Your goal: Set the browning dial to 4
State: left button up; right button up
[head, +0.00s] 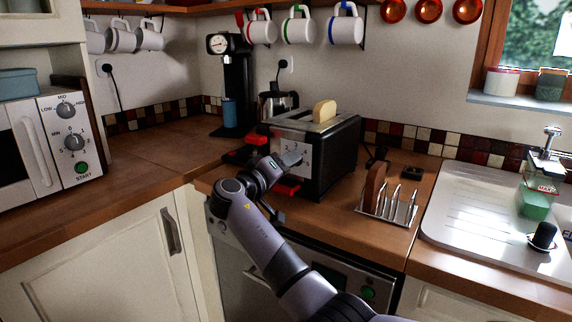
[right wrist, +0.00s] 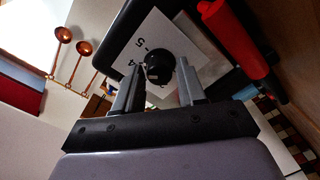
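The black toaster (head: 338,150) stands on the wooden counter with a slice of bread (head: 324,111) in its top. Its white front plate (head: 288,146) carries numbers and faces my right arm. My right gripper (head: 291,159) is at this plate and hides the dial in the head view. In the right wrist view, the round black browning dial (right wrist: 159,68) lies between the fingertips of the right gripper (right wrist: 160,80). The fingers look apart, with a small gap at each side of the dial. The numbers 4 and 5 show beside it; its exact setting is unclear. My left gripper is not in view.
A red lever (right wrist: 236,42) juts from the toaster close to the right gripper. A toast rack (head: 388,203) stands right of the toaster, before the sink (head: 475,215). A coffee machine (head: 236,90) and kettle (head: 277,100) stand behind. A microwave (head: 45,145) is left; the left counter is clear.

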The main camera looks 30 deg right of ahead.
jog(key=shift+o, duration=0.6)
jog(key=b+v, duration=0.1)
jog(key=v, duration=0.6)
